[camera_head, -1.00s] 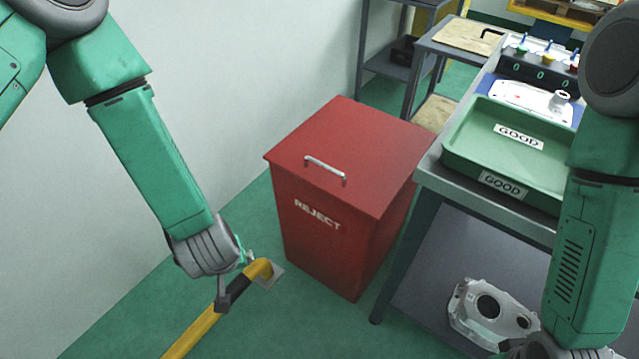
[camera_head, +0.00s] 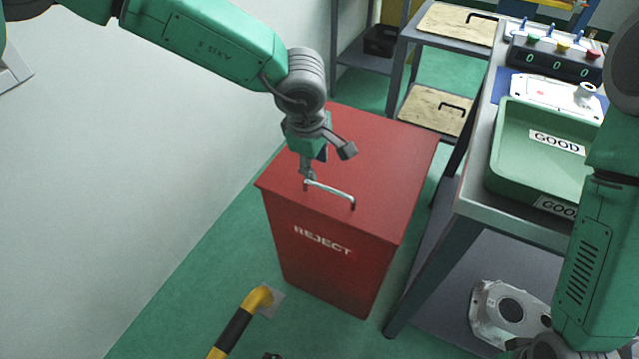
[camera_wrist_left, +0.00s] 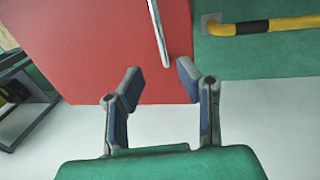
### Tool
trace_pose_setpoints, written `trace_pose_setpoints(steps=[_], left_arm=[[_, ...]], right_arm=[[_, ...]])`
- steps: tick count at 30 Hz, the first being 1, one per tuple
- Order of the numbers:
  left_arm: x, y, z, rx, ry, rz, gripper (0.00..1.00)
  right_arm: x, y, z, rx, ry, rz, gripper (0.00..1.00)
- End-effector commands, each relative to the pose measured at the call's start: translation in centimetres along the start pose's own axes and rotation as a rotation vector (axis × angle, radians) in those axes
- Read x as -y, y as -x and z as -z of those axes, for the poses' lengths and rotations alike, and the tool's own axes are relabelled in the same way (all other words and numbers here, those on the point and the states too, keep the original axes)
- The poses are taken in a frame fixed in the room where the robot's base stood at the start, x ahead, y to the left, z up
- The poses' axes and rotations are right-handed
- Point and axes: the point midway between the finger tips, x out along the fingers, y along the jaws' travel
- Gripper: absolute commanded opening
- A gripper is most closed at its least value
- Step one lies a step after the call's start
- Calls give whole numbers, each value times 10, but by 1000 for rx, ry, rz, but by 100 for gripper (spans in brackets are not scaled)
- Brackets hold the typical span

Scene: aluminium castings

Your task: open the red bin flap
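The red bin (camera_head: 320,270) marked REJECT stands on the floor against the wall. Its red flap (camera_head: 385,160) lies flat and closed on top, with a silver bar handle (camera_head: 330,193) near the front edge. My left gripper (camera_head: 326,161) is open and empty above the flap, just behind the handle's left end. In the left wrist view the open fingers (camera_wrist_left: 160,78) stand apart over the flap (camera_wrist_left: 80,40), and the handle (camera_wrist_left: 157,30) lies ahead, between their lines. I see no contact with the handle. My right gripper (camera_head: 530,345) is mostly cut off at the bottom right.
A grey workbench (camera_head: 465,200) stands close to the bin's right, bearing a green GOOD tray (camera_head: 510,175). A yellow-black rail (camera_head: 240,320) is on the floor in front. The wall closes off the left.

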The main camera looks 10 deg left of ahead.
Motion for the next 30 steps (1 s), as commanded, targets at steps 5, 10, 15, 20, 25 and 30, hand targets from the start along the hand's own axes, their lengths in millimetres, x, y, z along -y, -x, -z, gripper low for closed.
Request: trace_pose_setpoints(steps=[5, 10, 15, 20, 25, 30], left_arm=[[1, -40, 2, 0, 1, 0, 31], [0, -61, -1, -5, 0, 0, 31], [-1, -69, -3, -6, -2, 1, 31], [0, -70, 0, -3, -1, 0, 31], [0, -70, 2, -1, 0, -1, 10], [0, -70, 2, -5, 0, 0, 0]], right_arm=[[1, -14, -1, 0, 1, 1, 40], [1, -20, -1, 0, 2, 1, 40], [1, -22, -1, 0, 1, 1, 40], [0, -22, -1, -1, 1, 0, 40], [1, -22, -1, -1, 1, 1, 40], [1, -22, -1, -1, 2, 1, 40]])
